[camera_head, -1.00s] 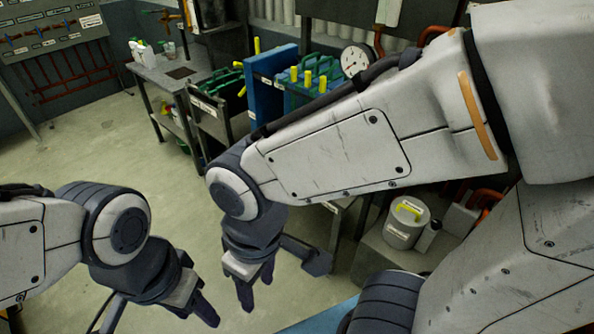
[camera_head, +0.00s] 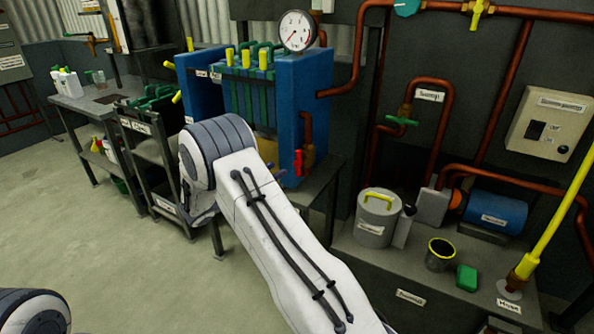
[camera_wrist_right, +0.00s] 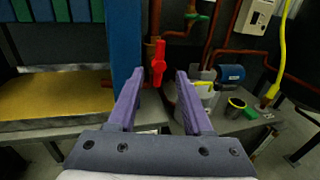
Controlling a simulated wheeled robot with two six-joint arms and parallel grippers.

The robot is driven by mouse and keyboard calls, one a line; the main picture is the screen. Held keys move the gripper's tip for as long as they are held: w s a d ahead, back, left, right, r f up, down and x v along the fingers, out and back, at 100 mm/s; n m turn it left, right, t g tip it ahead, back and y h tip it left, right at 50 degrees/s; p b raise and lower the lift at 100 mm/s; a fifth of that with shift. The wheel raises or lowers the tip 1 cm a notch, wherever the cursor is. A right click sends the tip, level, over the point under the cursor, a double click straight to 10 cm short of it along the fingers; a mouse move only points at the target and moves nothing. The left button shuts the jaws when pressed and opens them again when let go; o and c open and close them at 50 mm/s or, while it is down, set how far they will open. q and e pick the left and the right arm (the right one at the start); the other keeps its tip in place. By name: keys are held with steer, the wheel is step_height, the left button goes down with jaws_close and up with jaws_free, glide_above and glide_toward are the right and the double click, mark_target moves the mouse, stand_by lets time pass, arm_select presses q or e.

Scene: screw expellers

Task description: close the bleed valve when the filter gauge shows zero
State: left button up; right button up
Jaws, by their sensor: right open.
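The filter gauge (camera_head: 297,31) is a round white dial on top of the blue filter press (camera_head: 303,85); its thin needle seems to point lower left, but the numbers are too small to read. A red-handled valve (camera_head: 298,162), seemingly the bleed valve, sits low on the press's right end, its handle upright. In the right wrist view the red handle (camera_wrist_right: 158,62) shows ahead, between and beyond the purple fingertips of my right gripper (camera_wrist_right: 157,84), which is open and empty. In the head view my right arm mostly hides this gripper. My left gripper is out of view.
Copper pipes run right of the press, with a green-handled valve (camera_head: 401,120). A grey lidded pot (camera_head: 376,218), a dark cup (camera_head: 440,254), a green block (camera_head: 467,278) and a blue motor (camera_head: 497,213) stand on the right bench. A dark cart (camera_head: 150,150) is at left.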

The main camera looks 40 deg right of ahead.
glide_above(298, 176)
steer(key=shift+w+d+b, duration=0.2)
steer(key=shift+w+b, duration=0.1)
steer(key=shift+b, duration=0.15)
jaws_close()
